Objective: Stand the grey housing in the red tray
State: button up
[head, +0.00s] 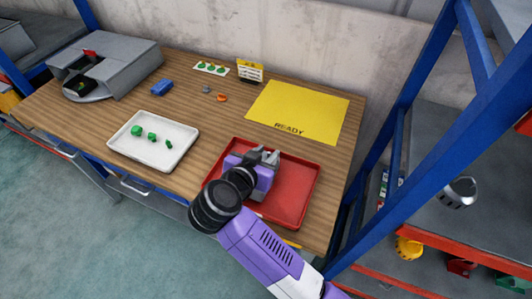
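The red tray (300,200) lies on the right front part of the wooden bench. My gripper (267,155) is over its left and middle part, with the purple wrist hiding some of the tray. Its grey fingers point toward the back of the tray. I cannot tell the gap between them or whether anything grey is held there. A grey rounded part with a pale face (460,192), possibly the grey housing, is on the shelf at the right, apart from the tray. No housing shows clearly in the visible part of the tray.
A white tray (182,152) with green pieces stands left of the red tray. A yellow READY mat (300,106) lies behind it. A grey machine or bin (125,70), a blue piece (161,87) and small parts are farther back. Blue rack posts (415,165) rise at the right.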

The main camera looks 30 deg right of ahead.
jog(key=v, duration=1.2)
jog(key=shift+d+r, duration=0.1)
jog(key=s+d+r+m+t+h, duration=0.1)
jog(key=s+d+r+t+h, duration=0.4)
jog(key=s+d+r+t, duration=0.7)
jog(key=s+a+f+n+g+y, duration=0.2)
jog(key=s+a+f+n+y, duration=0.1)
jog(key=s+f+n+y, duration=0.3)
jog(key=s+a+f+n+g+y, duration=0.2)
jog(key=s+f+n+y, duration=0.4)
jog(key=s+y, duration=0.3)
jog(key=shift+s+a+f, duration=0.55)
jog(key=shift+s+a, duration=0.1)
